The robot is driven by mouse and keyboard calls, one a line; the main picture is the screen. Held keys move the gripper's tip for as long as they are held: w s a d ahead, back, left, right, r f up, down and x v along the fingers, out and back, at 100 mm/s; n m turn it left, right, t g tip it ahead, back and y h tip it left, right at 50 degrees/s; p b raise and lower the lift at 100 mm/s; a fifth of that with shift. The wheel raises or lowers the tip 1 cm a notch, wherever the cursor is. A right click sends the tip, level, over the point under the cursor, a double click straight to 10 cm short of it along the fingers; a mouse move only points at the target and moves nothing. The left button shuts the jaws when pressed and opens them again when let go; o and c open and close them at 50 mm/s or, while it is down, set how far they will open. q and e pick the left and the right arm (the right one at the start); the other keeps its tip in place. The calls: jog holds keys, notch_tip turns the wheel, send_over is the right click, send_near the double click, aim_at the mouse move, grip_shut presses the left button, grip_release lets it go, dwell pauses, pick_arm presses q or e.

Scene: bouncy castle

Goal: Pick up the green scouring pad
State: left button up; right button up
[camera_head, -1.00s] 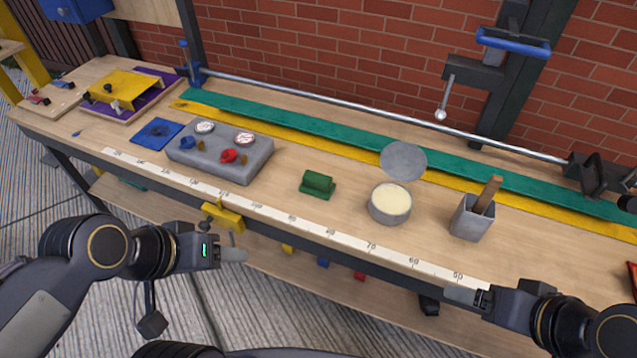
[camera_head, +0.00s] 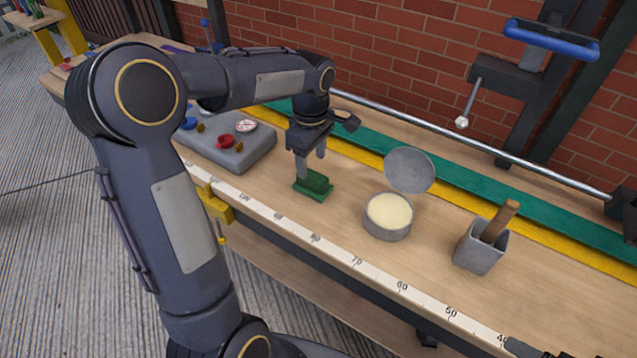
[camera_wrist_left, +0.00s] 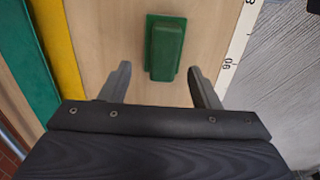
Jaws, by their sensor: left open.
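The green scouring pad (camera_head: 314,185) lies on the wooden workbench, left of the round tin. It has a thicker block on a flat base. My left gripper (camera_head: 311,172) is open right above the pad, pointing down, and one finger hides a little of it in the head view. In the left wrist view the pad (camera_wrist_left: 165,47) lies beyond and between the two spread fingers (camera_wrist_left: 160,85), with a gap on each side. My right gripper (camera_head: 520,350) shows only as a dark tip at the bottom edge.
A tin of cream-coloured paste (camera_head: 388,216) with its lid (camera_head: 409,171) leaning behind stands to the right. A grey pot with a wooden handle (camera_head: 481,249) is farther right. A grey gauge box (camera_head: 235,146) is to the left. A measuring strip (camera_head: 357,262) runs along the front edge.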

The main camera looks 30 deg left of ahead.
aim_at(313, 175)
pick_arm(q)
jog(key=f, duration=0.5)
jog(key=shift+s+d+f, duration=0.2)
jog(key=shift+s+f, duration=0.05)
jog(key=shift+f, duration=0.05)
jog(key=c, duration=0.7)
jog(key=shift+o, duration=0.2)
jog(key=shift+r, duration=0.1)
jog(key=shift+r, duration=0.6)
jog(key=s+d+r, duration=0.2)
jog(key=s+r, duration=0.4)
jog(key=s+d+r, duration=0.2)
jog(key=s+r, duration=0.3)
jog(key=s, duration=0.2)
jog(key=shift+s+d+r, duration=0.15)
jog(key=shift+d+r, duration=0.1)
jog(key=shift+r, duration=0.1)
